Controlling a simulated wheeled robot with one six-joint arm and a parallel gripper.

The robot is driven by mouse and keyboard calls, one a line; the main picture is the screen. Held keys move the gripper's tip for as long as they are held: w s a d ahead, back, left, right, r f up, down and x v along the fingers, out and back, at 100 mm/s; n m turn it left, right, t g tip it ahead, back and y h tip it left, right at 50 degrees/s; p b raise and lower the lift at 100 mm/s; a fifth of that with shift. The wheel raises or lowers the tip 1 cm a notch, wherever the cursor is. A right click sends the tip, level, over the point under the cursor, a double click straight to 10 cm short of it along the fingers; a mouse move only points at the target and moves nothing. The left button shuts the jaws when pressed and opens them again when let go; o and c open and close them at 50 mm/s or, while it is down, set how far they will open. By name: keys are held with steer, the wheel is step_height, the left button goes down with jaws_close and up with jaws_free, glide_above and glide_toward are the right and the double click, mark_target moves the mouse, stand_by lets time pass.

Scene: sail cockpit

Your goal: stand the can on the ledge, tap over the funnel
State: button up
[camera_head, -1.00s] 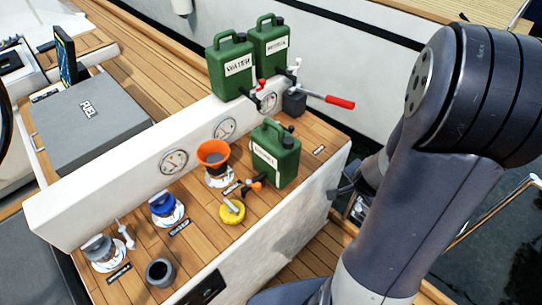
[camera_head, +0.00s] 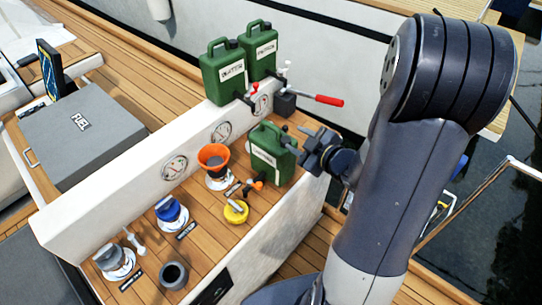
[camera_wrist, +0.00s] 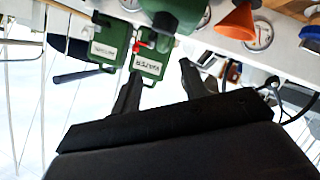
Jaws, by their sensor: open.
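A green can (camera_head: 264,158) with a pale label, hard to read, stands upright on the wooden bench, right of the orange funnel (camera_head: 213,152). An orange-and-black tap (camera_head: 255,186) shows at its foot. The white ledge (camera_head: 110,182) runs behind, with green cans labelled WATER (camera_head: 222,78) and apparently PETROL (camera_head: 262,48) standing at its far end. My gripper (camera_head: 305,147) is open at the right side of the bench can, near its top; contact is unclear. In the wrist view my open fingers (camera_wrist: 160,72) point towards the cans, with the bench can (camera_wrist: 185,12) at the top edge.
A dark block (camera_head: 285,103) and a red-handled lever (camera_head: 328,100) are beside the ledge's far end. A yellow cap (camera_head: 236,211), blue filler (camera_head: 168,210), grey filler (camera_head: 110,258) and dark cup (camera_head: 174,275) occupy the bench. The ledge's near left stretch is clear.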

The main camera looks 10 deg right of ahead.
mark_target(274, 127)
steer(key=x, duration=0.5)
steer(key=shift+w+a, duration=0.1)
steer(key=shift+w+a+f+p, duration=0.1)
steer(key=shift+w+a+p, duration=0.25)
steer(key=shift+w, duration=0.15)
steer(key=shift+p+x, duration=0.5)
steer(key=shift+x, duration=1.6)
steer(key=shift+a, duration=0.1)
steer(key=shift+c, duration=0.5)
jaws_close()
steer(key=shift+r, duration=0.2)
